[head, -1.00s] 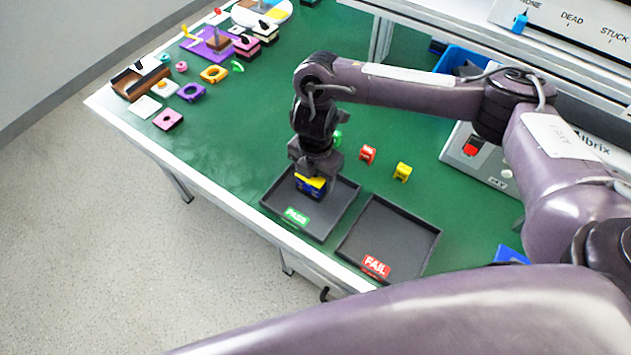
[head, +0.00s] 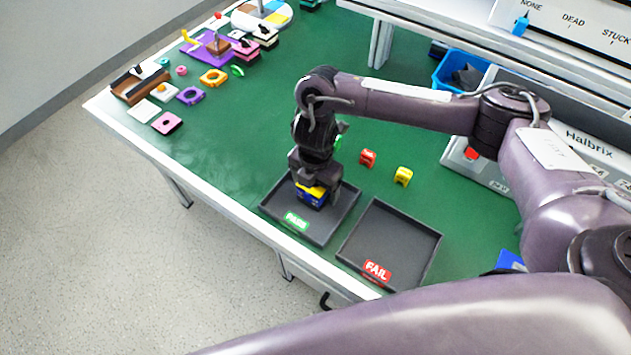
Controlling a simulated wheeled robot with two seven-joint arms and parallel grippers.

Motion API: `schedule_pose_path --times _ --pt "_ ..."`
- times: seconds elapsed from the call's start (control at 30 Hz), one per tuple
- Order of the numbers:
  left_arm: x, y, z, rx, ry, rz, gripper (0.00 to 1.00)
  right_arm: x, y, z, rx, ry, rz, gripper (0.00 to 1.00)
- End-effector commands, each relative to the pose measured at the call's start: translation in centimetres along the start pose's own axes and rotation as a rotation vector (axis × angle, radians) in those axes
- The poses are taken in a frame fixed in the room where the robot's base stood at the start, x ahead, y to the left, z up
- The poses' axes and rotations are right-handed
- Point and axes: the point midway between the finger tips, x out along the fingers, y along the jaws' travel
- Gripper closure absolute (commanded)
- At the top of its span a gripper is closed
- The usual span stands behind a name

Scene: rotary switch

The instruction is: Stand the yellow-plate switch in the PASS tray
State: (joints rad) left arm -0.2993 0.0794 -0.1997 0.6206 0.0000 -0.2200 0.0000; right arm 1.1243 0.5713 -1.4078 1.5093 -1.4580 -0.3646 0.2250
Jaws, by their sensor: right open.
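The yellow-plate switch (head: 312,199), with a yellow plate above a blue body, is in the PASS tray (head: 333,224). It looks upright; its upper part is partly hidden by my right gripper. The PASS tray is dark grey with a green PASS label on its front edge. My right gripper (head: 312,185) is open, pointing down directly over the switch, with its fingers close about the top. Whether the fingers touch the switch cannot be seen. My left gripper is not in view.
The empty FAIL tray (head: 398,220) stands just right of the PASS tray. A red part (head: 367,158) and a yellow part (head: 403,176) lie behind the trays. Several small parts and a purple plate (head: 203,48) lie at the far left. Bare green table lies left of my gripper.

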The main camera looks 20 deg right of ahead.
Motion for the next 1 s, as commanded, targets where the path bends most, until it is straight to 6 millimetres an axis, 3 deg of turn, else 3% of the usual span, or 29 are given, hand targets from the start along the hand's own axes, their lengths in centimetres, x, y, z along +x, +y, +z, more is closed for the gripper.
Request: schedule_pose_path --times 0.17,0.6,0.8,1.0 --pt "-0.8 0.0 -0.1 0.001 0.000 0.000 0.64 -1.9 0.1 0.1 -0.004 -0.003 0.004 0.20" --pt "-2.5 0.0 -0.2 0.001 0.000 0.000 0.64 -10.4 0.1 0.1 -0.001 -0.004 0.003 0.20" --pt "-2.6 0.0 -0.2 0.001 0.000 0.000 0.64 -12.0 0.0 0.0 -0.001 -0.002 0.001 0.20" --pt "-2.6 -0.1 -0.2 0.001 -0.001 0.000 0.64 -12.3 0.0 0.0 0.000 0.000 -0.001 0.20"
